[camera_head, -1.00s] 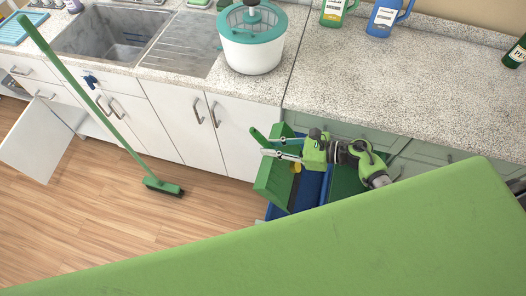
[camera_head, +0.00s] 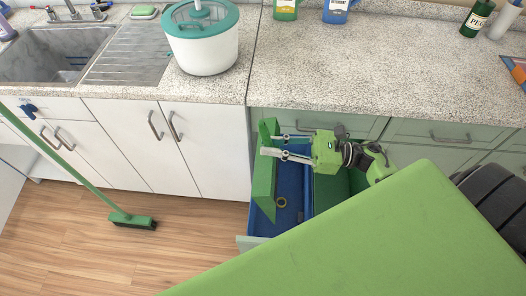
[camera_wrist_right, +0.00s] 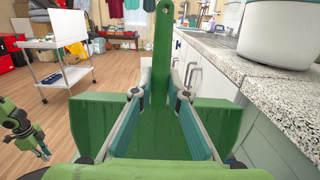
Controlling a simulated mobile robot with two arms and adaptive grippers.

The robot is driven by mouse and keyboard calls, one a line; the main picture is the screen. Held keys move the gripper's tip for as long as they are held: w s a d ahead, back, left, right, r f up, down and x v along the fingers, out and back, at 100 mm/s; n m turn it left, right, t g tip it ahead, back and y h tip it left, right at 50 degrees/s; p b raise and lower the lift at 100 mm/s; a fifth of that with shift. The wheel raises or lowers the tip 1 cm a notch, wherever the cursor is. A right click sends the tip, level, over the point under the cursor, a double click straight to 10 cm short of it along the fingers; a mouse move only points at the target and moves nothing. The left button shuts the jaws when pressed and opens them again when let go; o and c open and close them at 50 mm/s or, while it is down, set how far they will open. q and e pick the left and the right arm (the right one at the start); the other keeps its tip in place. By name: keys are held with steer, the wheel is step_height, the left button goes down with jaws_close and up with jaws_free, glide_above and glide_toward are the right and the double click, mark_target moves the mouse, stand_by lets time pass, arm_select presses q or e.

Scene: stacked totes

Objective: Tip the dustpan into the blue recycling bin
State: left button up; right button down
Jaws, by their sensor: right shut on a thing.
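The green dustpan (camera_head: 264,186) is tilted steeply, nearly on edge, above the left part of the blue recycling bin (camera_head: 292,184). My right gripper (camera_head: 271,145) is shut on it. In the right wrist view, the fingers clasp the base of the dustpan's handle (camera_wrist_right: 162,45), with the wide pan (camera_wrist_right: 98,118) spreading to both sides.
The blue bin sits in a pulled-out drawer (camera_head: 246,241), beside a green bin (camera_head: 328,190). The speckled countertop (camera_head: 350,72) runs above it, with a white and teal pot (camera_head: 204,48). A green broom (camera_head: 128,220) stands on the floor left of the drawer.

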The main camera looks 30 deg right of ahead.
steer(key=shift+s+d+f+t+y+b, duration=0.1)
steer(key=shift+s+d+t+y+b, duration=0.35)
steer(key=shift+d+b, duration=0.55)
steer(key=shift+s+d+f+t+y+b, duration=0.2)
steer(key=shift+s+d+b, duration=0.35)
steer(key=shift+b, duration=0.75)
steer(key=shift+s+d+r+y+b, duration=0.4)
steer(key=shift+d+r+y+b, duration=0.15)
steer(key=shift+d+b, duration=0.2)
